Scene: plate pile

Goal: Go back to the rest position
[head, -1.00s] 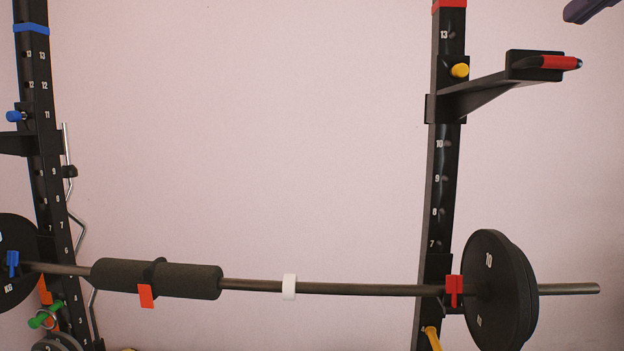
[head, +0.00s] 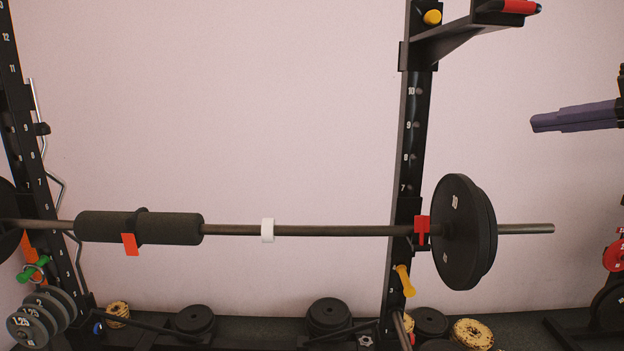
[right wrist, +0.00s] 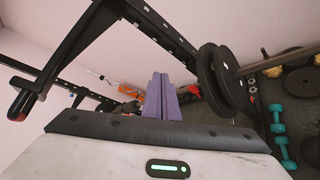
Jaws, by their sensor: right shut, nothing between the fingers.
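My right gripper (head: 536,123) comes in from the right edge of the head view, its purple fingers shut and empty. They point left, in front of the pale wall and to the right of the rack post (head: 409,155). In the right wrist view the closed purple fingers (right wrist: 161,97) show at the centre, with nothing between them. My left gripper is out of view.
A barbell (head: 335,230) with a black pad (head: 100,228) and black plates (head: 460,232) spans the rack. A spotter arm (head: 450,38) juts out at upper right. Weight plates (head: 328,315) lie along the floor. Teal dumbbells (right wrist: 278,120) show at right in the right wrist view.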

